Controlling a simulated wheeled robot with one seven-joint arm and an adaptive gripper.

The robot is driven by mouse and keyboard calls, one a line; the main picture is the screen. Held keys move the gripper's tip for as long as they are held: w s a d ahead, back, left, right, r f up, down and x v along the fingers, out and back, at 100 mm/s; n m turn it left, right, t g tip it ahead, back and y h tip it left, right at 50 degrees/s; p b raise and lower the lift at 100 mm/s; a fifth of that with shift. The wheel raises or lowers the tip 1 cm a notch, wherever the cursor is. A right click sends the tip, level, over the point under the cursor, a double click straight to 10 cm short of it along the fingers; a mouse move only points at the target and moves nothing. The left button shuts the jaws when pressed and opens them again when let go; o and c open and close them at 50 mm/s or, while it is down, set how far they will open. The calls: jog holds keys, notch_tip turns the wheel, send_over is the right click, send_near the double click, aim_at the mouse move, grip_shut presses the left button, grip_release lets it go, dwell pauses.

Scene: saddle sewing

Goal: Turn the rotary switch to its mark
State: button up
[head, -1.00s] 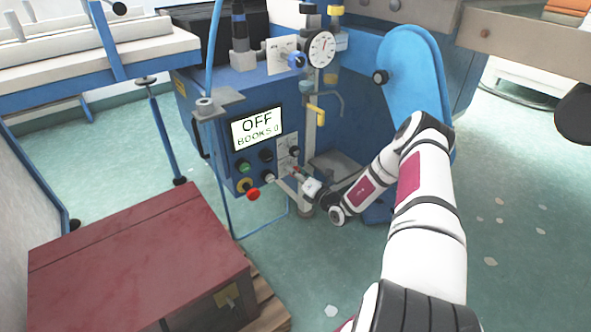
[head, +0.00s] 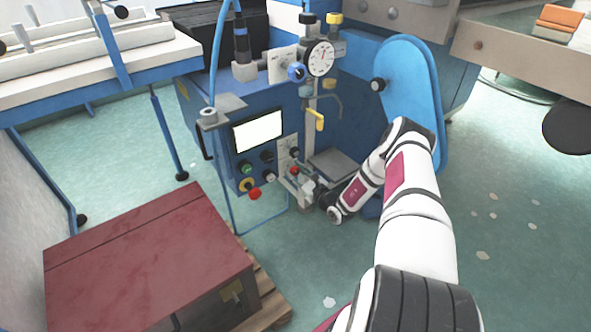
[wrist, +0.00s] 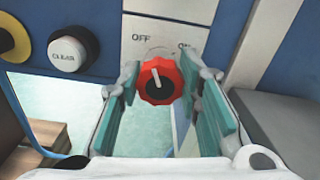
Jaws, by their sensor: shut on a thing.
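The rotary switch is a red scalloped knob (wrist: 161,80) with a white pointer line, between my fingers in the wrist view. Its pointer stands nearly upright, leaning slightly left. A pale plate (wrist: 168,22) behind it carries the label OFF at upper left and a partly hidden label, seemingly ON, at upper right. My gripper (wrist: 163,88) is shut on the knob, with a teal pad on each side. In the head view my gripper (head: 302,184) is at the lower right of the blue machine's control panel, with the red knob (head: 295,170) just visible there.
A white CLEAR button (wrist: 67,50) and a yellow-ringed button (wrist: 12,40) sit left of the knob. The display (head: 258,132) is blank white. A red emergency button (head: 255,194) projects below it. A grey plate (head: 333,165) lies close right of my gripper. A dark red chest (head: 150,255) stands in front.

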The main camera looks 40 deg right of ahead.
jog(key=shift+n+p, duration=0.7)
jog(key=shift+n, duration=1.3)
jog(key=o, duration=1.1)
jog(key=shift+o, duration=0.2)
jog(key=s, duration=1.2)
jog(key=shift+d, duration=0.2)
